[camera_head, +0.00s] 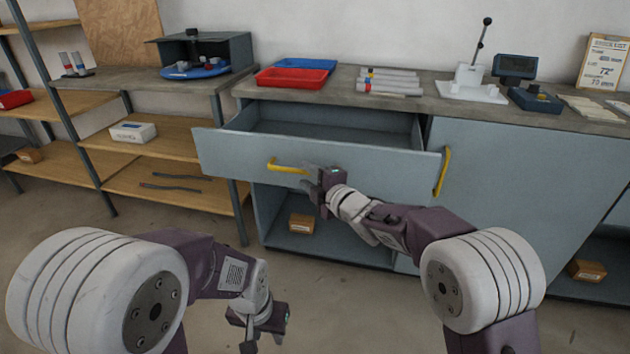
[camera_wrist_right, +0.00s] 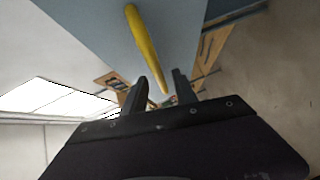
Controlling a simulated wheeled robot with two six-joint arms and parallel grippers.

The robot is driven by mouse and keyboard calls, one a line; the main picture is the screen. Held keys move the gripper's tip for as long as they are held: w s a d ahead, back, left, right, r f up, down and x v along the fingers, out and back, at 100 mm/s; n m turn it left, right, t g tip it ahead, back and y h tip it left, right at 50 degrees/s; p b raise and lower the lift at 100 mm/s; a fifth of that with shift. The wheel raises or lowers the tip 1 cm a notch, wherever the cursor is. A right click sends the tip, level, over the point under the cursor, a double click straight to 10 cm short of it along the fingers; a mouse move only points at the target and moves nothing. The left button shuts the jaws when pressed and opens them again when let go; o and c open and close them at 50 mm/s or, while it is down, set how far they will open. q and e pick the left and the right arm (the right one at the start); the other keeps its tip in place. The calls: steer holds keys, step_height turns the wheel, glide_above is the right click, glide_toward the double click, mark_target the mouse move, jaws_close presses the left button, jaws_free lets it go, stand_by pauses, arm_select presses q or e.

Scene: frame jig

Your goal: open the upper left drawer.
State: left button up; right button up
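The upper left drawer (camera_head: 225,150) is a wide grey-blue drawer under the worktop. It stands pulled out, and its empty-looking inside shows behind the front panel. Its yellow bar handle (camera_head: 287,167) is on the front; it also shows in the right wrist view (camera_wrist_right: 143,42). My right gripper (camera_head: 312,187) is at the handle's right end, in front of the panel. In the right wrist view its fingers (camera_wrist_right: 164,84) are apart, with the handle's end seen between them; I cannot tell if they touch it. My left gripper (camera_head: 241,331) hangs low over the floor, fingers apart and empty.
A cabinet door (camera_head: 510,185) with a yellow upright handle (camera_head: 443,171) is right of the drawer. Below the drawer is an open compartment with a small box (camera_head: 301,223). Shelving (camera_head: 165,145) stands left. Red tray (camera_head: 291,78) and other items sit on the worktop. Floor in front is clear.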

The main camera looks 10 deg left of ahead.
steer(key=v, duration=0.5)
steer(key=shift+s+d, duration=0.25)
steer(key=shift+d, duration=0.05)
